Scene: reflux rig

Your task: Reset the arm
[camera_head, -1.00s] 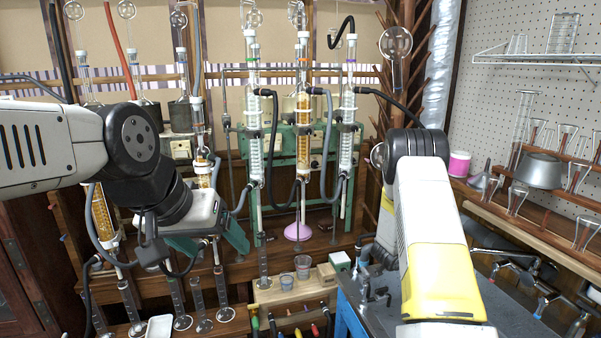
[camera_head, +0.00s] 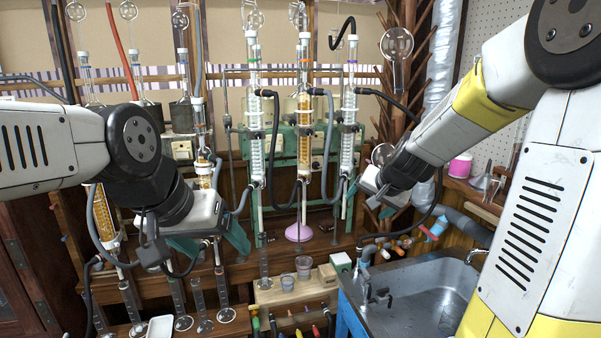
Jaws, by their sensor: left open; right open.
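My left gripper (camera_head: 208,243) is in front of the reflux rig's left part, its teal fingers spread apart and nothing between them. My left arm comes in from the left edge. My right gripper (camera_head: 374,198) is near the right side of the rig's rightmost condenser (camera_head: 348,115), pointing left, with its fingers small and partly hidden. I see nothing held in it. The rig has upright glass condensers, including a middle one with amber filling (camera_head: 304,120) and a left one with clear coils (camera_head: 253,125), on a green frame (camera_head: 282,143).
A metal sink (camera_head: 415,285) lies at the lower right below my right arm. Small beakers (camera_head: 303,265) stand on a wooden block at the front centre. A pink disc (camera_head: 299,232) is under the middle condenser. Black and grey hoses hang between the condensers.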

